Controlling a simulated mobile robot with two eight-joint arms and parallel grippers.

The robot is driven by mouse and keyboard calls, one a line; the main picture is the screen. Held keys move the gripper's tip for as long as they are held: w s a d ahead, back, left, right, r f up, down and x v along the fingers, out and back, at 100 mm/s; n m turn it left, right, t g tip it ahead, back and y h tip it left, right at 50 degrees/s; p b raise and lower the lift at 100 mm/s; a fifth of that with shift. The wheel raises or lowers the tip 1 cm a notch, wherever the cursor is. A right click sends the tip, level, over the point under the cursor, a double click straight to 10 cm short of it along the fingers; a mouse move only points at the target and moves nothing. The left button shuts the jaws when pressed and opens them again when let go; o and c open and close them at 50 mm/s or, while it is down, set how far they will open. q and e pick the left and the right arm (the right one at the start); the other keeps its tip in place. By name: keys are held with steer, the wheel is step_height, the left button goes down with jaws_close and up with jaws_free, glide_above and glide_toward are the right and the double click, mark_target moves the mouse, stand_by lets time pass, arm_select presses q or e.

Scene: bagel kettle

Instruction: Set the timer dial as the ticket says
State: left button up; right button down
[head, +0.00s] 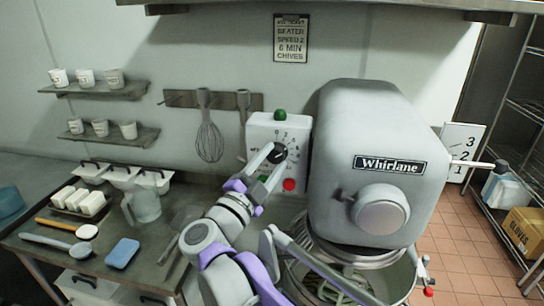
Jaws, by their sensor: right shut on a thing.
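The ticket (291,38) hangs on the back wall and reads beater, speed 2, 6 min, chives. The timer is a white box (261,131) to the left of the mixer, with a dark dial (279,151) on its front and small numbers around it. My right gripper (274,157) is shut on the dial, its fingers reaching up from below left. The gripper hides part of the dial and its scale, and I cannot tell which number the dial points at. My left gripper is out of view.
The large grey mixer (362,125) stands close right of the timer, over its bowl (405,278). A green lamp (280,114) and a red button (289,185) are on the timer box. A whisk (209,141) hangs left. A jug (143,205) and a blue sponge (122,253) stand on the counter.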

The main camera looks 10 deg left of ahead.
steer(key=shift+m+g+p, duration=0.45)
steer(key=shift+m+g, duration=0.05)
steer(key=shift+m, duration=1.3)
steer(key=shift+c, duration=1.5)
jaws_free()
steer(key=b+v, duration=0.1)
steer(key=v, duration=1)
steer(key=shift+w+a, duration=0.1)
